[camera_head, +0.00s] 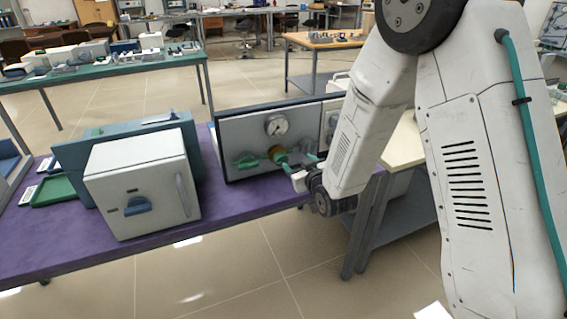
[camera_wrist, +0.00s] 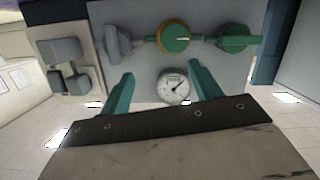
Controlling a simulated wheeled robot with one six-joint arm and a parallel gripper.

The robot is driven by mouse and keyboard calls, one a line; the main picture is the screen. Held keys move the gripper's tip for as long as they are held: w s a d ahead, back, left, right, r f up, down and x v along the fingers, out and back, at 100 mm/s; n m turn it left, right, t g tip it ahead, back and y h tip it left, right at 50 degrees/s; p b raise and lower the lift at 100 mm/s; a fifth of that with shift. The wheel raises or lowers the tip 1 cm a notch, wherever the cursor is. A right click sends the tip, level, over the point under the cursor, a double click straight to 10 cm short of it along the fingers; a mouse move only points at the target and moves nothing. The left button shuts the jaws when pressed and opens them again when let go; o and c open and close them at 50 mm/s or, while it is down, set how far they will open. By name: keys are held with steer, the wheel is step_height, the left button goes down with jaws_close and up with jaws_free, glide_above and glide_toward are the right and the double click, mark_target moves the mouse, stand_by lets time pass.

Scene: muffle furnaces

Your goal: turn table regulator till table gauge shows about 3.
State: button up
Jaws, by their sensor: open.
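The table regulator, a round green knob with a yellow ring (camera_wrist: 174,37), is on the grey panel in the wrist view; its yellow ring also shows in the head view (camera_head: 275,151). The table gauge (camera_wrist: 173,87) is a round white dial, seen above the regulator in the head view (camera_head: 277,125). Its needle shows, but the numbers are too small to read. My gripper (camera_wrist: 160,69) has two green fingers, spread apart and empty. In the wrist view the regulator lies beyond the fingertips, and the gauge shows between the fingers. I cannot tell whether a fingertip touches the panel.
A green valve handle (camera_head: 246,161) is left of the regulator in the head view. A grey knob (camera_wrist: 115,43) is on the regulator's other side. A white furnace box (camera_head: 143,184) stands left on the purple table (camera_head: 235,201). The table's front strip is clear.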

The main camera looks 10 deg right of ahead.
mark_target(282, 161)
steer(key=w+a+f, duration=0.1)
steer(key=w, duration=0.1)
steer(key=w+a+f+t, duration=0.1)
steer(key=w, duration=0.1)
steer(key=w+a+f+t+y, duration=0.1)
steer(key=w+a, duration=0.1)
steer(key=shift+w+a+f+n, duration=0.1)
steer(key=shift+w+f+n, duration=0.2)
steer(key=shift+w+f, duration=0.05)
steer(key=shift+c, duration=0.3)
steer(key=c, duration=0.9)
